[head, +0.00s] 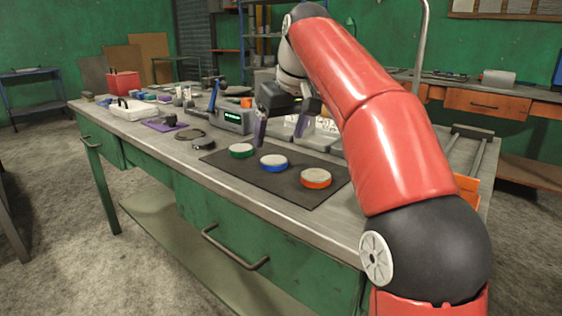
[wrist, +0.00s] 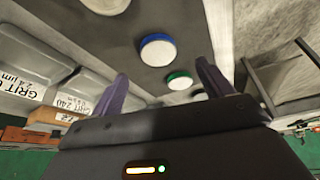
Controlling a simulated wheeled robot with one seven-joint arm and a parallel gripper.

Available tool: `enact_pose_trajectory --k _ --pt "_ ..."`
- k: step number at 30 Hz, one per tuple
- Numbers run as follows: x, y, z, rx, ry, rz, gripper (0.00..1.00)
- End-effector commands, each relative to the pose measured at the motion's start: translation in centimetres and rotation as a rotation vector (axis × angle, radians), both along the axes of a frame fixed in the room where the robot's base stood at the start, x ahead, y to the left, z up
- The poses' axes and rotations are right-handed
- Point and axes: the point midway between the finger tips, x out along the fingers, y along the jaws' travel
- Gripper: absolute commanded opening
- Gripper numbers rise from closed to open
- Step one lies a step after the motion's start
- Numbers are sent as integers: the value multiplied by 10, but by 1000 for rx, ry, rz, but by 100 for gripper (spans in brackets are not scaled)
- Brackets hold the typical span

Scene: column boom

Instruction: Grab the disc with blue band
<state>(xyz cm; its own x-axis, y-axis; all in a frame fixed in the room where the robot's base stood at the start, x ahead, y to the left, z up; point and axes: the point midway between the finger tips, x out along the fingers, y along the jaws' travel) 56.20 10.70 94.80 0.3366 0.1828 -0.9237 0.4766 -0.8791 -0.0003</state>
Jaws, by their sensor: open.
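The disc with the blue band (head: 273,164) lies on a dark mat (head: 254,184) on the workbench, between a green-banded disc (head: 241,151) on its left and an orange-banded disc (head: 316,178) on its right. My gripper (head: 283,132) is open and empty, with purple fingers, above and behind the discs. In the wrist view the blue-banded disc (wrist: 157,50) lies beyond the fingertips, left of the middle of the gap. The green-banded disc (wrist: 178,80) shows nearer the gap between the fingers (wrist: 163,80). Nothing is between the fingers.
Grey bins (wrist: 60,70) with grit labels stand behind the mat. A grey instrument box (head: 232,118), a small black round item (head: 203,144) and a purple tray (head: 165,125) lie to the left. The front strip of the bench is clear.

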Motion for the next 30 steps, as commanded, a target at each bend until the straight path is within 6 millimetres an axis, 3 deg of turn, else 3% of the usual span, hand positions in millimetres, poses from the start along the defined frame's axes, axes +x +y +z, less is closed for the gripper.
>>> enact_pose_trajectory --k 12,22,30 --pt "18 5 -55 0 2 -1 79" --pt "21 6 -61 0 0 -1 79" --pt "21 6 -61 0 0 -1 45"
